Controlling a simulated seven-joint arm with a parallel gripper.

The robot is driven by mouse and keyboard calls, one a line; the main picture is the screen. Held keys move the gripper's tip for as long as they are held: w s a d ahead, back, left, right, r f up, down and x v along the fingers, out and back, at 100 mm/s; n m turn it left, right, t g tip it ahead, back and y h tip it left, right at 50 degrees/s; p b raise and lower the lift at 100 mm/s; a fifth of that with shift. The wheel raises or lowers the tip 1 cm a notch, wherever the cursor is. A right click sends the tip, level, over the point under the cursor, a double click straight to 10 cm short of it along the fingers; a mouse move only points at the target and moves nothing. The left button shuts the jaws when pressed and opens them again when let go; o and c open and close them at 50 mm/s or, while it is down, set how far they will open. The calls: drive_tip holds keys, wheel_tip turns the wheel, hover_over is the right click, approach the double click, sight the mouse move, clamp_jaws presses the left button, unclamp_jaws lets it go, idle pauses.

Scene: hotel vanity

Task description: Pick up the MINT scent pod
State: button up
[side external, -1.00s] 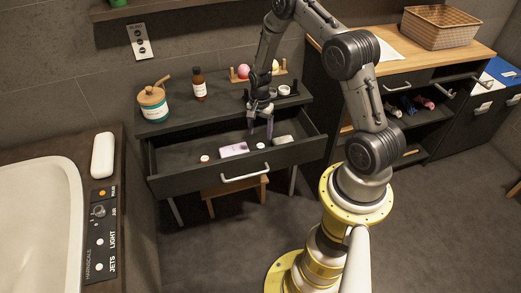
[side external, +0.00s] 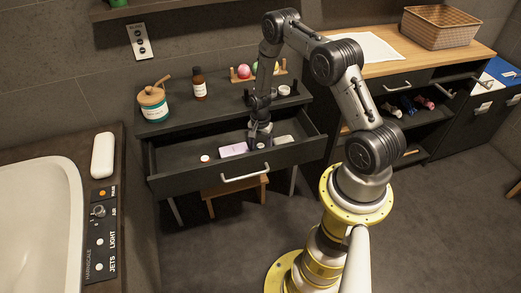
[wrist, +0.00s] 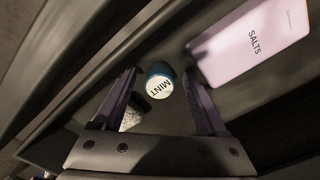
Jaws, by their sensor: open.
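The MINT scent pod (wrist: 159,86) is a small round pod with a white top reading MINT and a dark teal side. In the wrist view it stands on the drawer floor between the open fingers of my gripper (wrist: 160,98), with gaps on both sides. In the side view my gripper (side external: 259,141) reaches down into the open drawer (side external: 168,184), and the pod is not clearly visible there.
A pink SALTS box (wrist: 254,42) lies close beside my right finger in the wrist view. A small white-topped pod (side external: 205,158) and a pale item (side external: 283,140) are also in the drawer. A teal jar (side external: 153,104) and a brown bottle (side external: 198,84) stand on the vanity top.

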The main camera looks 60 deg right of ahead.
clamp_jaws()
idle(0.3)
